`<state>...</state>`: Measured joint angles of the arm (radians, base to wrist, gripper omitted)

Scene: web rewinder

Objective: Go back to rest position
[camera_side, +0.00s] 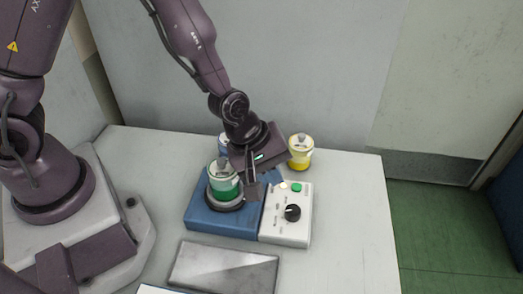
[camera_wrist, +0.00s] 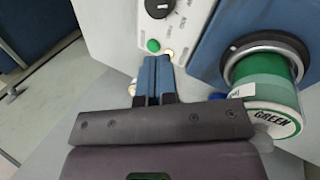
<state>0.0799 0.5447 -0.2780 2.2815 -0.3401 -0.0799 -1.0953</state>
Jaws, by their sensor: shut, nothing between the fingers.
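My gripper (camera_side: 252,190) is shut and empty. In the side view its fingers point down beside the green spool, close to the seam between the blue base and the white control panel. In the wrist view the two closed fingers (camera_wrist: 158,72) lie side by side, near a green button (camera_wrist: 153,46) and a lit button (camera_wrist: 169,53). The green spool (camera_side: 223,181) stands upright on the blue base (camera_side: 202,222). In the wrist view the spool (camera_wrist: 262,83) shows a label reading "GREEN".
The white control panel (camera_side: 285,230) has a black knob (camera_side: 292,212). A yellow spool (camera_side: 300,153) stands behind the device, and a blue spool (camera_side: 223,143) is partly hidden behind the green one. A grey plate (camera_side: 222,268) lies in front. The table's right side is clear.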

